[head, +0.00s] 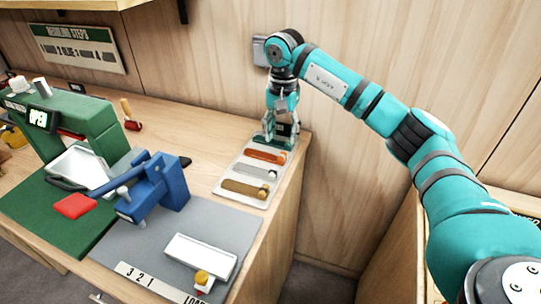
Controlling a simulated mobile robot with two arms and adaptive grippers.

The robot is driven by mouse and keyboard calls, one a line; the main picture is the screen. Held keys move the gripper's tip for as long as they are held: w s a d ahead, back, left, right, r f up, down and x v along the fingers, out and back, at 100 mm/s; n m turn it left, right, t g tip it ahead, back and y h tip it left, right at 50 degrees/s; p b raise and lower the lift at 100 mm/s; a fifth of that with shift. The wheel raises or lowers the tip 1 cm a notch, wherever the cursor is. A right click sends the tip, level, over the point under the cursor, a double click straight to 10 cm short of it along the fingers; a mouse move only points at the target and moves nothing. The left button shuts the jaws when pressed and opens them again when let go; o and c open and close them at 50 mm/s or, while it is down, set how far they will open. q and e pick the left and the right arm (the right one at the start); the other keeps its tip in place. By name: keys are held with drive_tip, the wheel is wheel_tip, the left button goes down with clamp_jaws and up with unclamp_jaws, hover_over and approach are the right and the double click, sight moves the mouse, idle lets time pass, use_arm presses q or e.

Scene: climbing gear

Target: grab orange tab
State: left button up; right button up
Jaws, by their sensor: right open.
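The orange tab (267,156) lies in a pale tray (231,173) at the right end of the workbench. My right gripper (279,132) points down over the far end of this tray. It is open, and its fingers are just behind the orange tab, over a dark green piece in the far slot. I cannot tell whether the fingers touch that green piece. A grey tab (256,170) and a brown tab (245,188) lie in front of the orange one. My left gripper is not in view.
A blue press (160,190) with a red-ended lever stands on a grey mat (130,245) left of the tray. A green machine (75,120) stands farther left. The wall rises close behind my right gripper.

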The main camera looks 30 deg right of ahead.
sight(280, 157)
drive_tip(key=shift+f, duration=1.6)
wheel_tip(280, 157, down, 4)
drive_tip(key=shift+a+r+p, duration=0.1)
drive_tip(key=shift+r+p, duration=0.05)
drive_tip(key=shift+p, duration=0.65)
drive_tip(key=shift+f, duration=0.45)
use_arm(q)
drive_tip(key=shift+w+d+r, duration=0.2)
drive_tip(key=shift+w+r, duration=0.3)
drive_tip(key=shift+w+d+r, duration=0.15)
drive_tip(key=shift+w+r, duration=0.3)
use_arm(e)
drive_tip(key=c, duration=0.9)
